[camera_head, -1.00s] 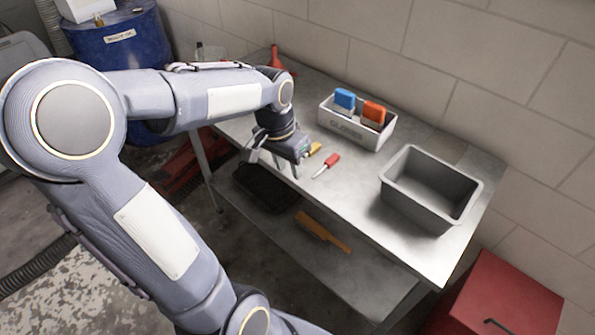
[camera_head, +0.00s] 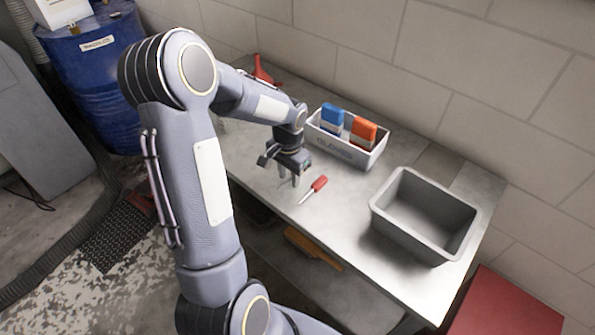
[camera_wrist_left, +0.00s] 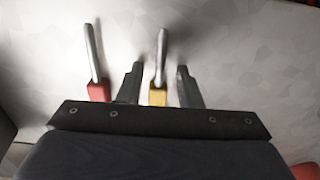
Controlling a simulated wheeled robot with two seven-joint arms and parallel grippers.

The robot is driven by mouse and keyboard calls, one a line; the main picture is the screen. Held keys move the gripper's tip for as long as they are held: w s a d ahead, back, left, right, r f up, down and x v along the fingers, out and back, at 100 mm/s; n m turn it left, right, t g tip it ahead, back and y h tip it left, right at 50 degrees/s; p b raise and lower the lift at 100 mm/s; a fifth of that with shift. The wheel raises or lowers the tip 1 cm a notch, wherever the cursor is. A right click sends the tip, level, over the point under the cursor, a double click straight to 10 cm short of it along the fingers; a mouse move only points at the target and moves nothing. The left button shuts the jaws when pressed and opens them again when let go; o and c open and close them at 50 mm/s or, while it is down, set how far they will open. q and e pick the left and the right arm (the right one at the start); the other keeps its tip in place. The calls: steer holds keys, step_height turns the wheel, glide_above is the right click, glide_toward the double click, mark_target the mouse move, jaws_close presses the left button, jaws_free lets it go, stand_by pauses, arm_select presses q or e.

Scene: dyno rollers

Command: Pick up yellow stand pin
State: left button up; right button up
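The yellow stand pin (camera_wrist_left: 158,97) shows in the left wrist view, with a yellow handle and a grey metal shaft pointing up the picture. My left gripper (camera_wrist_left: 160,72) is open, one finger on each side of the yellow handle with visible gaps. In the head view my left gripper (camera_head: 288,179) points down over the workbench, and the yellow pin is hidden there. A similar red-handled pin (camera_head: 319,183) lies just right of the gripper; it shows left of the fingers in the wrist view (camera_wrist_left: 98,91). My right gripper is not in view.
A light "GLOVES" box (camera_head: 345,150) holding blue and orange items stands behind the gripper to the right. An empty grey bin (camera_head: 395,236) sits at the bench's right. The metal bench (camera_head: 335,235) is clear between pin and bin.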

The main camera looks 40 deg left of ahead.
arm_select(q)
jaws_close()
steer(key=shift+r, duration=0.1)
stand_by(0.6)
